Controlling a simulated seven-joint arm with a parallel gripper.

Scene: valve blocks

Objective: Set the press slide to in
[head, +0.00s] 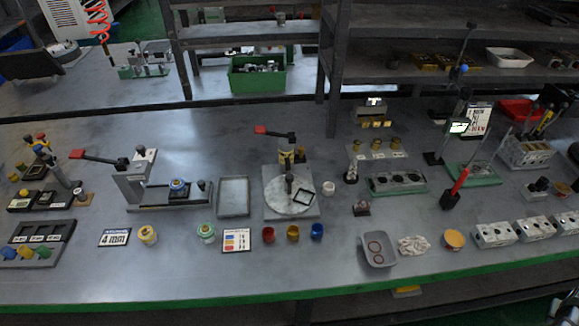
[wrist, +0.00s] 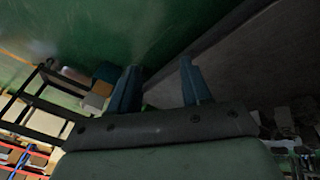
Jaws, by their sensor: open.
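Two red-levered bench devices show in the head view, and I cannot tell for sure which bears the press slide. The left device (head: 130,186) is a grey frame on a long base, with a blue-topped round part (head: 179,187) on that base. The middle device (head: 287,180) is an upright column over a round pale plate (head: 272,190) on a square base. Whether any slide is in or out is too small to tell. My gripper (wrist: 158,84) is open and empty in the wrist view, away from both devices; it does not show in the head view.
An empty grey tray (head: 234,197) lies between the two devices. Valve blocks (head: 493,233) line the right front. Dark shelving (head: 420,70) rises behind.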

